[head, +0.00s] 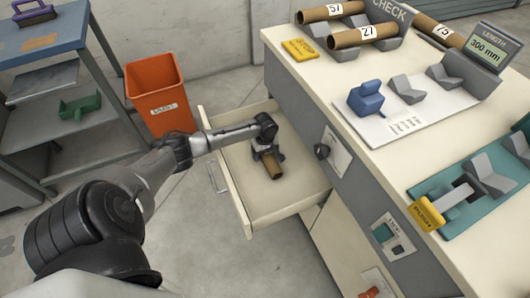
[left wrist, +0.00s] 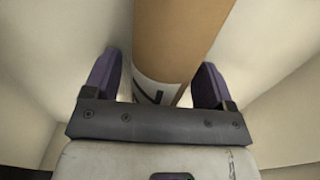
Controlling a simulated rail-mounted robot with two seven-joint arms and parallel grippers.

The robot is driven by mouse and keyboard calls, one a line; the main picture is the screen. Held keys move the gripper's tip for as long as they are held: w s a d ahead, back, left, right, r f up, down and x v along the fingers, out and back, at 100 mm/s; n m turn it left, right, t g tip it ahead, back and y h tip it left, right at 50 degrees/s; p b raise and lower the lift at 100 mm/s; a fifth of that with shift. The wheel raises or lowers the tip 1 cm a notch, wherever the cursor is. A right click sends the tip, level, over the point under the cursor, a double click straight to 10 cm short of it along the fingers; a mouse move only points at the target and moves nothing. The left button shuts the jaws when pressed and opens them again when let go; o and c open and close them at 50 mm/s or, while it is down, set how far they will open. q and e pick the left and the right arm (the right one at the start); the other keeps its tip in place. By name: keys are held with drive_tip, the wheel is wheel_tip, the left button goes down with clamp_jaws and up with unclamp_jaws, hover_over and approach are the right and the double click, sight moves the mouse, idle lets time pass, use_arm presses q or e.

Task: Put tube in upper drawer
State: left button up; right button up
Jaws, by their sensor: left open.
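A brown cardboard tube (head: 275,167) lies in the open upper drawer (head: 284,199), on the drawer's floor. My left gripper (head: 265,150) is down inside the drawer over the tube. In the left wrist view the tube (left wrist: 178,40) runs between the two purple-padded fingers of my gripper (left wrist: 157,85). The fingers are apart, with a gap between each finger and the tube. A white label with a dark mark shows on the tube near the gripper; the mark is partly hidden. My right gripper is not in view.
On the cabinet top (head: 335,85), tubes labelled 57 (head: 318,14), 27 (head: 364,36) and 75 (head: 437,30) lie near grey V-blocks. A blue block (head: 367,100) stands on a white plate. An orange bin (head: 158,92) stands left of the drawer. A shelved cart (head: 45,50) is at far left.

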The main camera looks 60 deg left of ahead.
use_arm(q)
drive_tip(key=shift+r, duration=0.4)
wheel_tip(320, 180, up, 10)
drive_tip(key=p, duration=0.6)
drive_tip(key=shift+r+p, duration=0.35)
drive_tip(key=shift+r, duration=0.45)
